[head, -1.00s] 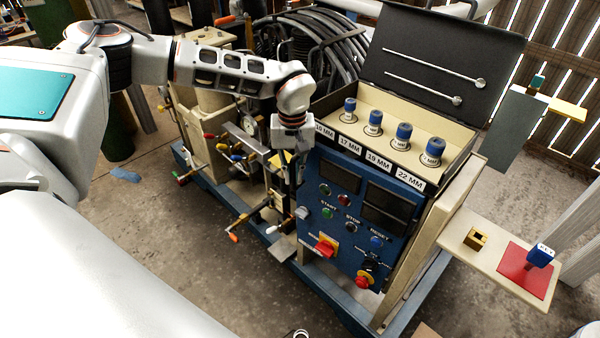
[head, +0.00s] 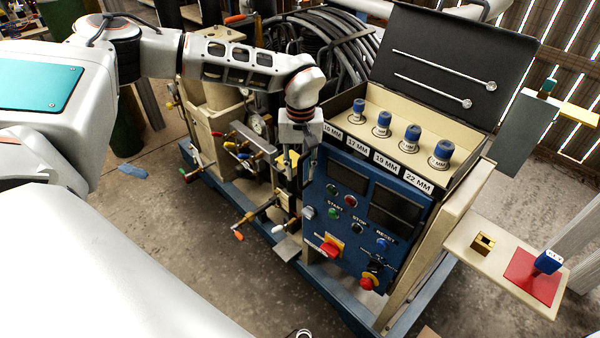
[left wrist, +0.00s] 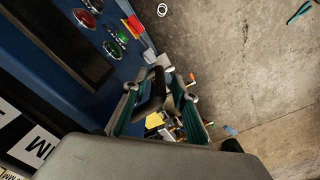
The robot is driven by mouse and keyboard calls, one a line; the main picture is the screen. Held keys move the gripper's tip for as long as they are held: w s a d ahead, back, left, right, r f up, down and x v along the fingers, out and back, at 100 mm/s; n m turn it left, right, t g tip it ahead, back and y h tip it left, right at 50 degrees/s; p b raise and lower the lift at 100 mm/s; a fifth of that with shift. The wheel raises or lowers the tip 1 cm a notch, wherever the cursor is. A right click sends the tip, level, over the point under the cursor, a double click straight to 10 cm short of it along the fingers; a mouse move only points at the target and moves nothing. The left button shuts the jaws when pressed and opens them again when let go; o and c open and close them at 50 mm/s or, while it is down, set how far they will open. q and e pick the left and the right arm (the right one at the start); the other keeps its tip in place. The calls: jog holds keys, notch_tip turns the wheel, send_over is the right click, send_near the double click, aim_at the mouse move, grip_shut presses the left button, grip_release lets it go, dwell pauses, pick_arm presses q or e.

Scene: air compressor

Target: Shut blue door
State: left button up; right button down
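The blue door (head: 350,225) is the panel on the front of the compressor. It carries two dark displays, coloured buttons, a red switch and a red knob. I cannot tell from here how far it stands from its frame. My left gripper (head: 296,165) points down at the door's left edge. In the left wrist view the two green-sided fingers (left wrist: 158,105) are apart, with a dark handle (left wrist: 152,88) between them. A gap shows beside the handle. The door's blue face (left wrist: 95,50) lies to the upper left there. My right gripper is out of view.
An open black-lidded box (head: 445,75) with several blue-topped sockets sits above the door. Levers and valves (head: 240,150) crowd the left side. A beige side shelf (head: 470,262) with a red mat (head: 530,275) juts out right. Concrete floor (head: 180,230) is clear in front.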

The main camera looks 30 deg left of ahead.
pick_arm(q)
notch_tip(320, 180, up, 11)
jog(key=shift+f, duration=0.1)
dwell(0.3)
